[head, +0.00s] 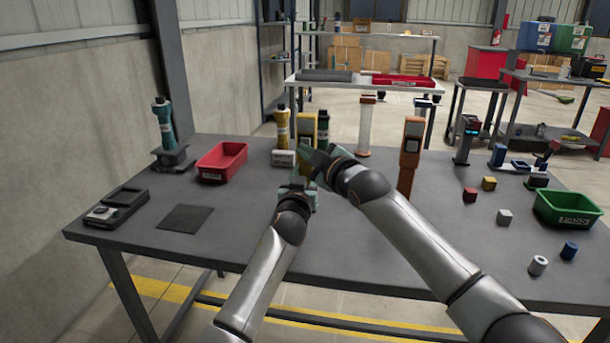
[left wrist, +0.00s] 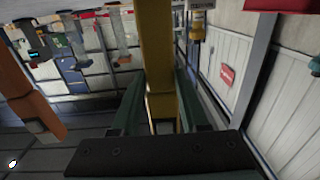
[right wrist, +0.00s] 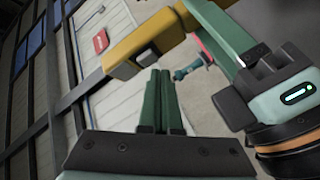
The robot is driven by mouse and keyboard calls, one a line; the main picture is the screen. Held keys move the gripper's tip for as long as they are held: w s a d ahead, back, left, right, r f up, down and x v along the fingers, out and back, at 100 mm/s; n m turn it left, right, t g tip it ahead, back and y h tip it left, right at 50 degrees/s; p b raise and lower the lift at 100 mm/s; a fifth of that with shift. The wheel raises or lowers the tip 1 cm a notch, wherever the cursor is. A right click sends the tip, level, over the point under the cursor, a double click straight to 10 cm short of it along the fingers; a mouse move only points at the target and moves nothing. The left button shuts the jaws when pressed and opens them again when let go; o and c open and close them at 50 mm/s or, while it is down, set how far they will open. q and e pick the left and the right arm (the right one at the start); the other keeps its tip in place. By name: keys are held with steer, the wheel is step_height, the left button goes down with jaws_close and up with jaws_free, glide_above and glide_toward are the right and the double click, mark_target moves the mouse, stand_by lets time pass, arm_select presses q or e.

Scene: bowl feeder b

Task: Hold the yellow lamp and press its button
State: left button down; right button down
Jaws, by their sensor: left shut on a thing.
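The yellow lamp (head: 308,128) shows at the far middle of the table in the head view, its lower part hidden behind my grippers. My left gripper (head: 298,183) is shut on its yellow body, which runs between the green fingers in the left wrist view (left wrist: 160,85). In the right wrist view the lamp's yellow end (right wrist: 125,60) carries a grey button (right wrist: 147,55). My right gripper (right wrist: 160,72) has its fingers together and empty, tips close to the button. I cannot tell whether they touch it. I cannot tell whether the lamp's base rests on the table.
An orange post (head: 409,160) and a pale cylinder with orange ends (head: 366,128) stand to the right. A red bin (head: 222,160) is left, a green bin (head: 568,210) far right. Small blocks lie at right. The front middle table is clear beneath my arms.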

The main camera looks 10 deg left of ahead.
steer(key=shift+w, duration=0.1)
stand_by(0.5)
steer(key=shift+w, duration=0.4)
steer(key=shift+w+a, duration=0.1)
steer(key=shift+w, duration=0.2)
stand_by(0.4)
steer(key=shift+f, duration=0.1)
steer(key=shift+s, duration=0.75)
steer(key=s, duration=0.6)
steer(key=shift+d, duration=0.2)
